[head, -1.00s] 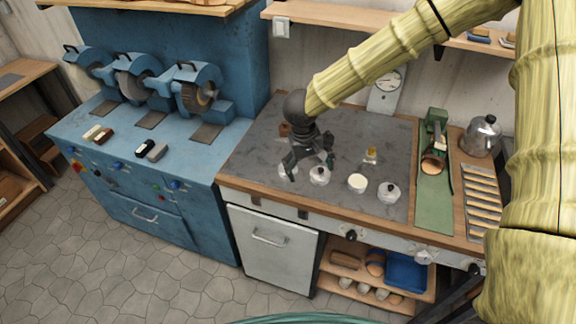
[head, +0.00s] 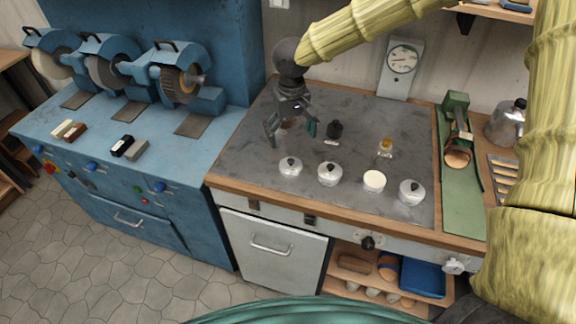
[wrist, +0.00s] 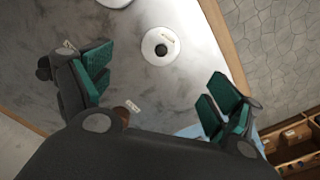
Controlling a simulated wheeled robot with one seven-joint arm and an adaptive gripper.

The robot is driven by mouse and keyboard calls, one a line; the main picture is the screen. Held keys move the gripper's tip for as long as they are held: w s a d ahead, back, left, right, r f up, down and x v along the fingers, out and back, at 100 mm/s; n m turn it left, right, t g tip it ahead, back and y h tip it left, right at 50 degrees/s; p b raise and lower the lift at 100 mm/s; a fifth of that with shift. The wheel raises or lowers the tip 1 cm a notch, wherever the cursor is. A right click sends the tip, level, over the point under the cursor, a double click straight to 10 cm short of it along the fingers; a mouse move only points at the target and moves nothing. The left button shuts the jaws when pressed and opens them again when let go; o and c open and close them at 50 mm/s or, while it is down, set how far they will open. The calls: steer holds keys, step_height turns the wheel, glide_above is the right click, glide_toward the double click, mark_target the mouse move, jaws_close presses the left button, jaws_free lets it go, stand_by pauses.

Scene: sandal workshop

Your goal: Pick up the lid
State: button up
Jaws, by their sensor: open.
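On the dark worktop stand small pale pots with lids and dark knobs: a left one (head: 290,168), a middle one (head: 329,175) and a right one (head: 411,192). A cream-topped pot (head: 374,181) shows no knob. I cannot tell which lid the task means. My gripper (head: 290,130) is open and empty above the worktop, behind the left pot in the head view. In the wrist view a round white lid (wrist: 150,50) with a dark knob lies beyond and between the open green-padded fingers (wrist: 157,85), apart from them.
A dark bottle (head: 334,130) and a small amber bottle (head: 385,148) stand behind the pots. A green press (head: 460,175) stands at the right. A blue bench with grinding wheels (head: 180,82) is at the left. The worktop's front edge runs close to the pots.

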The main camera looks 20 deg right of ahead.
steer(key=shift+s+f, duration=0.15)
steer(key=shift+f, duration=0.3)
steer(key=p, duration=0.1)
glide_above(291, 160)
step_height(291, 160, down, 4)
steer(key=shift+d+f, duration=0.1)
steer(key=shift+f, duration=0.05)
steer(key=shift+f+p, duration=0.35)
steer(key=shift+f, duration=0.15)
steer(key=shift+f+p, duration=0.65)
steer(key=shift+f, duration=1.6)
steer(key=c, duration=0.9)
